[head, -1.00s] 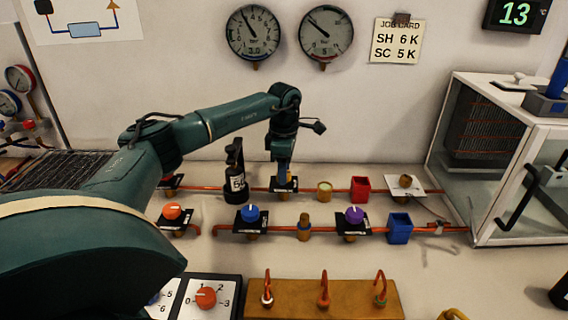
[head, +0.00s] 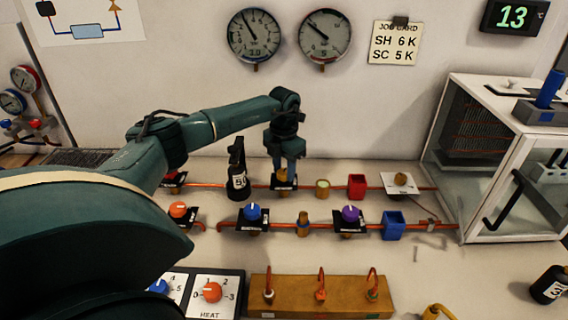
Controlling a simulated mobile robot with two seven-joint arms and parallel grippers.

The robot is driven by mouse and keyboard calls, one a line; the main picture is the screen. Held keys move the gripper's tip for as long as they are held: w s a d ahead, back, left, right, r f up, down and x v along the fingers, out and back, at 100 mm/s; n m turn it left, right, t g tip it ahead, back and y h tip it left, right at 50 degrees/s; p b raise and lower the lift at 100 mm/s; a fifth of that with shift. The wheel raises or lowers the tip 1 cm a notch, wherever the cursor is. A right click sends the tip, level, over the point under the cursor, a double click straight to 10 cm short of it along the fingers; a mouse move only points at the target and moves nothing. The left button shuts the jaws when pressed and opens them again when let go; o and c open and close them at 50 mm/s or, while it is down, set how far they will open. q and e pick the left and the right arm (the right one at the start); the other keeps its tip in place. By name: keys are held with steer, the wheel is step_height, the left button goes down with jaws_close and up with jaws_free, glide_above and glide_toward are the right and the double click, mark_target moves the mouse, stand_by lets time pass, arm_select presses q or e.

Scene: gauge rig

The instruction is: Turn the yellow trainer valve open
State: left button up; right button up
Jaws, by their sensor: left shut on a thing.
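My left gripper (head: 285,166) points straight down over a valve on the rear copper pipe. It is shut on the valve's yellow knob (head: 283,176), of which only a little shows between the fingers. The valve's black plate (head: 286,186) with a pale label shows below the fingers. The gripper hides the knob's pointer, so its angle cannot be told. My right gripper is not in view.
Blue (head: 252,212) and purple (head: 350,214) knobs are on the front pipe. A glass-fronted cabinet (head: 520,185) stands at right.

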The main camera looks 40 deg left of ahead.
mark_target(284, 172)
arm_select(q)
steer(key=shift+r+n+p, duration=0.1)
steer(key=shift+n+p, duration=0.3)
steer(key=shift+n, duration=1.1)
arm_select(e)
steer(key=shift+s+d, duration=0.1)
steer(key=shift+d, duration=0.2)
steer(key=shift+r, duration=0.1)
arm_select(q)
steer(key=o, duration=1)
step_height(284, 172, up, 13)
steer(key=b, duration=0.1)
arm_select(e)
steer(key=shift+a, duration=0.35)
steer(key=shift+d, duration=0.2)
